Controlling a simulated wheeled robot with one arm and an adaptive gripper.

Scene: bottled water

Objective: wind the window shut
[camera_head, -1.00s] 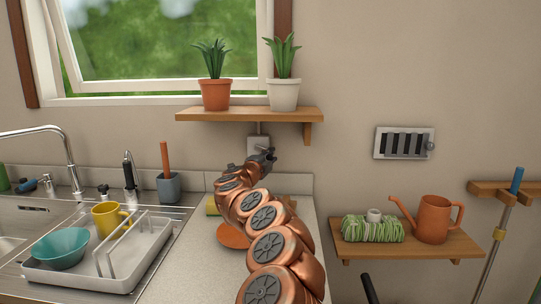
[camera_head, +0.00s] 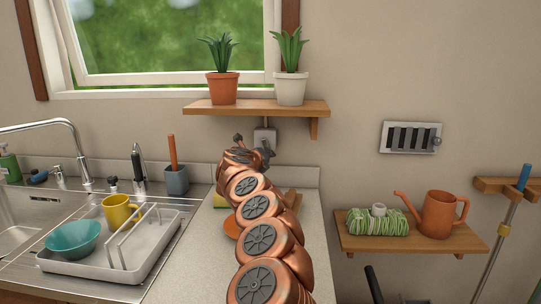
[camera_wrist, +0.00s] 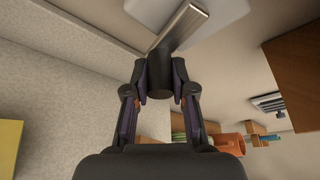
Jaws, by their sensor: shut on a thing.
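The white-framed window (camera_head: 170,85) is at the upper left in the head view, with green foliage behind its glass. The winder's pale box (camera_head: 264,136) is on the wall under the plant shelf. In the wrist view, a metal crank arm (camera_wrist: 184,27) ends in a dark round knob (camera_wrist: 160,78). My gripper (camera_wrist: 158,70) is shut on this knob, one finger on each side. In the head view my gripper (camera_head: 252,152) is just below the box, partly hidden by my arm.
The plant shelf (camera_head: 255,108) with two potted plants is right above my gripper. A dish rack (camera_head: 110,262) and sink are left. A shelf with a watering can (camera_head: 437,214) and a wall vent (camera_head: 411,137) are right. The counter (camera_head: 200,270) is partly clear.

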